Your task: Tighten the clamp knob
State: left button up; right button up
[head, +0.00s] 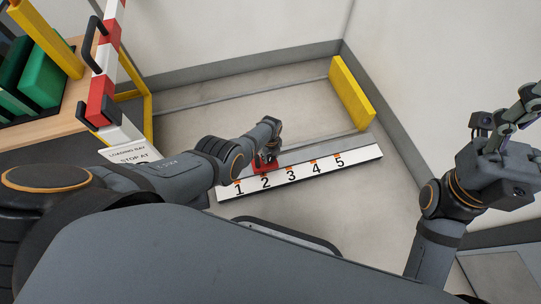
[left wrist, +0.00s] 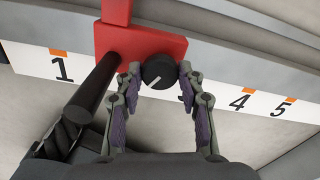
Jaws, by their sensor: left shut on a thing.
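The red clamp (head: 265,163) sits on the white numbered rail (head: 328,172), just above the 2. In the left wrist view the clamp's red plate (left wrist: 140,42) fills the top middle. Its round black knob (left wrist: 158,72) has a white line slanting from lower left to upper right. A black bar (left wrist: 95,85) sticks out from the plate, left of the knob. My left gripper (left wrist: 160,75) is shut on the knob, one fingertip on each side; it also shows in the head view (head: 275,143). My right gripper (head: 506,112) is open and empty, far right of the rail.
A yellow block (head: 351,93) stands beyond the rail's right end. A red and white barrier post (head: 105,75) with black handles and a sign (head: 130,155) stand at the left. Green boxes (head: 40,80) rest on a wooden surface behind it. The floor beyond the rail is clear.

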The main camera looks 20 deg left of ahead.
dwell(0.3)
pick_arm(q)
jog(key=o, duration=1.2)
